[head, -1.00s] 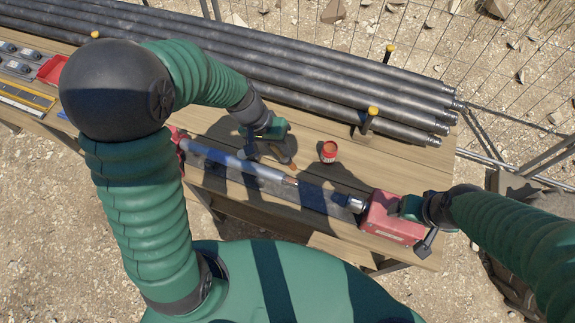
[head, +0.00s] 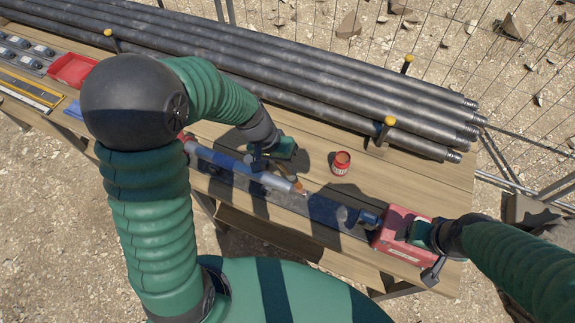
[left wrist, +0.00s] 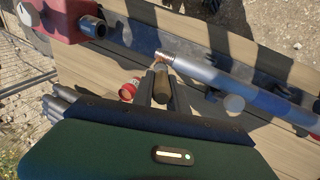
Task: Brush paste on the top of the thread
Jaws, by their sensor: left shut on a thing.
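A grey pipe (head: 232,164) lies clamped along the bench, its threaded end (head: 304,193) pointing right. The pipe (left wrist: 215,75) and its bright thread (left wrist: 166,54) also show in the left wrist view. My left gripper (head: 287,172) is shut on a brush (head: 298,185), just above and behind the thread. In the left wrist view my left gripper (left wrist: 158,88) holds the brush's brown handle (left wrist: 164,90), and the tip is at the thread; contact is unclear. A red paste pot (head: 341,163) stands open behind. My right gripper (head: 420,233) is at the red machine; its fingers are unclear.
The red machine (head: 397,230) with a dark nozzle-like end faces the thread across a gap. Several long pipes (head: 300,80) lie behind, between yellow-capped posts (head: 386,130). A red tray (head: 74,68) is at far left. Bare planks (head: 420,180) lie right of the pot.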

